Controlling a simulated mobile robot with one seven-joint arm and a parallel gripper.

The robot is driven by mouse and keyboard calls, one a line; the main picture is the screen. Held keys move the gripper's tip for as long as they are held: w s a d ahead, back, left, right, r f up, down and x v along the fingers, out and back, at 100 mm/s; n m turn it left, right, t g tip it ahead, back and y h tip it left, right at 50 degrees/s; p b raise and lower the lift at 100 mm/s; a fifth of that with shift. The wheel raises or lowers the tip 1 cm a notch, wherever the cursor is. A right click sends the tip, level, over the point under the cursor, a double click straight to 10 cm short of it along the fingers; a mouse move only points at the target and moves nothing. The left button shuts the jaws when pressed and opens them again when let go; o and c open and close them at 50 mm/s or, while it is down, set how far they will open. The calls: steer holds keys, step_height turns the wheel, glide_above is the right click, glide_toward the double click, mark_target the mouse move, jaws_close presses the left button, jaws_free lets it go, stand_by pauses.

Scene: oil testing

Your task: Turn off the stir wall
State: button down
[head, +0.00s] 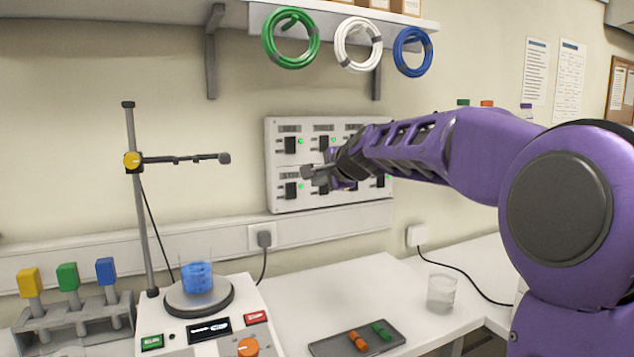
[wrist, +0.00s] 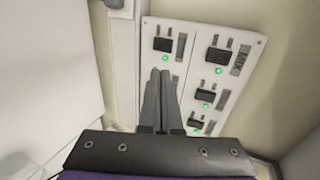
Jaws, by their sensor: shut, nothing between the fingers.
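A pale switch panel (head: 308,206) is fixed to the wall, with black switches in two rows and lit green lights beside them. It also fills the middle of the wrist view (wrist: 192,60). I cannot tell which switch is the stir one, as most labels are too small or blurred; one label (wrist: 242,56) seems to read MIX. My gripper (head: 309,172) is shut and empty, in front of the panel's left half, between the rows. In the wrist view its fingertips (wrist: 160,74) lie just below one switch (wrist: 162,45). Contact cannot be told. My arm hides part of the panel's right side.
A stand (head: 138,210) and a stirrer hotplate (head: 198,305) with a beaker of blue liquid (head: 197,277) stand left of the panel. A glass beaker (head: 441,293) and a tray (head: 375,342) are on the bench. Coiled tubes (head: 291,38) hang above.

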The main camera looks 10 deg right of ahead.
mark_target(294, 195)
steer(key=shift+f, duration=0.1)
steer(key=f+t+p, duration=0.1)
steer(key=p, duration=0.2)
steer(key=f+t+p, duration=0.1)
steer(key=f+p, duration=0.1)
steer(key=s+f+t+y+p, duration=0.1)
steer(key=f+p, duration=0.1)
steer(key=p, duration=0.1)
steer(key=shift+d+f+p, duration=0.15)
steer(key=shift+d+p, duration=0.05)
steer(key=shift+p, duration=0.1)
steer(key=x, duration=1.4)
steer(key=shift+p, duration=0.4)
